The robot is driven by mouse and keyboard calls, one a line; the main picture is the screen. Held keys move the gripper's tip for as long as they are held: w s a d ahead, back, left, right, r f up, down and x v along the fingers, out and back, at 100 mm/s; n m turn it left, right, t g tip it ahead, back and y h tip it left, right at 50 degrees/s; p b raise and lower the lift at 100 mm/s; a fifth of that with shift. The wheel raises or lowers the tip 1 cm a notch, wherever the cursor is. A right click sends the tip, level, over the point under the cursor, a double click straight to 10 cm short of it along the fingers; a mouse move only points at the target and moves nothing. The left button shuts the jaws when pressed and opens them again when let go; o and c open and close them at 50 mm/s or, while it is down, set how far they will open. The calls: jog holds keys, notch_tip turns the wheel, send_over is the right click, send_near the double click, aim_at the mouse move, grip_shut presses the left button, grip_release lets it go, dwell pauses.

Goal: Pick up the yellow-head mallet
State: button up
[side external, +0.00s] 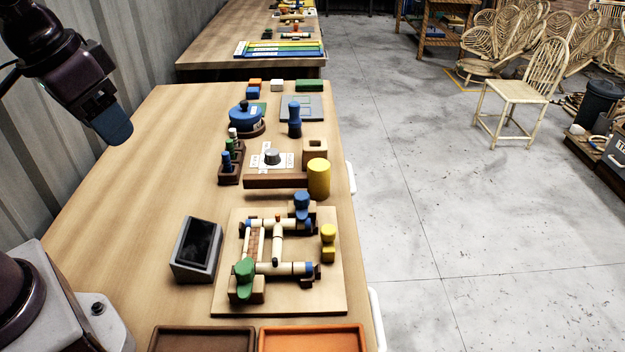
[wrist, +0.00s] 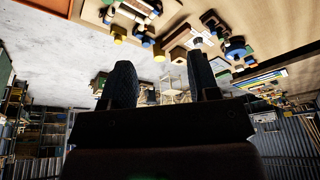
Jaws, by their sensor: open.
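The yellow-head mallet lies on the workbench in the side external view. Its yellow cylinder head (side external: 318,179) is near the bench's right edge and its brown handle (side external: 272,182) points left. The yellow head also shows in the wrist view (wrist: 178,55), between and beyond my fingers. My gripper (side external: 114,128) is at the upper left of the side external view, above the bench and well to the left of the mallet. In the wrist view my gripper (wrist: 160,64) has its two dark fingers apart with nothing between them.
In front of the mallet is a board (side external: 230,300) with a rattan frame, green, blue and yellow clamps. A dark-screened box (side external: 196,249) stands left of it. The bench's left side is clear.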

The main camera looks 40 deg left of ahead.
jog(key=w+a+f+m+g, duration=0.1)
jog(key=w+f, duration=0.2)
jog(key=w, duration=0.2)
jog(key=w+a+f+g, duration=0.1)
jog(key=w+f, duration=0.2)
jog(key=w, duration=0.3)
jog(key=m+t+h, duration=0.2)
jog(key=m+h, duration=0.2)
jog(key=m, duration=0.5)
send_near(291, 175)
jog(key=x, duration=1.1)
jog(key=shift+f, duration=0.2)
jog(key=shift+c, duration=0.2)
jog(key=shift+r, duration=0.1)
grip_shut()
